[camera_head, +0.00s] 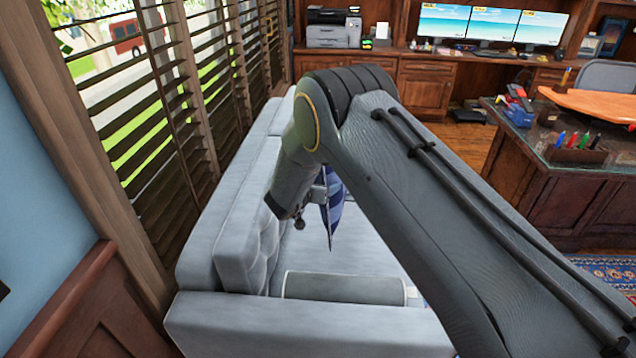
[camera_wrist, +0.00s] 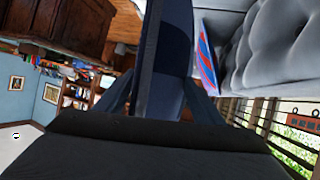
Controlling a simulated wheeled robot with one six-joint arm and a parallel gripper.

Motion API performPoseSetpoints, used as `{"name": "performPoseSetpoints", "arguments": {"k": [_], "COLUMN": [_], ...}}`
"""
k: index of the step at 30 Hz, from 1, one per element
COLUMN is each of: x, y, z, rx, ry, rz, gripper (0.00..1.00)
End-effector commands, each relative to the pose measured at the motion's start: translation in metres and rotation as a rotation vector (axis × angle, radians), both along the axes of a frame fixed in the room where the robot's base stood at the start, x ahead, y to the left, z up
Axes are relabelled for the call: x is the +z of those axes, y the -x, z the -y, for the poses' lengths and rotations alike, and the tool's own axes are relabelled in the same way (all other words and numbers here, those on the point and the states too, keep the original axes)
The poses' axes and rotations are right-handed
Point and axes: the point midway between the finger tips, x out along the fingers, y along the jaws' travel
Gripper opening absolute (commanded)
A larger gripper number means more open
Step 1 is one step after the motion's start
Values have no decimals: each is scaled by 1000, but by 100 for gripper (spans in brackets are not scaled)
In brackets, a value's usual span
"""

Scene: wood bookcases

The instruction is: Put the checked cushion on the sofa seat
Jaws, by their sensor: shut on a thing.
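The checked cushion (camera_head: 332,212), in dark and lighter blue, hangs edge-on over the sofa seat in the head view. My gripper (camera_head: 318,192) is shut on it, mostly hidden behind my arm. In the wrist view the cushion (camera_wrist: 165,65) stands as a tall dark blue panel between the fingers of my gripper (camera_wrist: 160,103). The grey sofa (camera_head: 240,230) runs along the window, and its seat (camera_head: 305,250) lies below the cushion. The tufted sofa back (camera_wrist: 275,55) also shows in the wrist view.
A grey bolster (camera_head: 345,287) lies at the sofa's near arm (camera_head: 300,325). A red and blue cushion (camera_wrist: 207,62) shows by the sofa back in the wrist view. A desk (camera_head: 560,185) stands at the right. Window blinds (camera_head: 165,120) rise behind the sofa.

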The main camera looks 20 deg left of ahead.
Motion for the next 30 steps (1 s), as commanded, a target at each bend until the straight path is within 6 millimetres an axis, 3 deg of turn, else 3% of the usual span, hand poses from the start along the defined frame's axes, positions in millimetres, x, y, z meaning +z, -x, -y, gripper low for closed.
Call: {"name": "performPoseSetpoints", "arguments": {"k": [3,11,30], "x": [2,-9,-75], "y": [4,4,4], "z": [-10,-11,-11], "rx": [13,14,14], "ry": [11,13,13], "rz": [6,6,5], "gripper": [24,24,24]}}
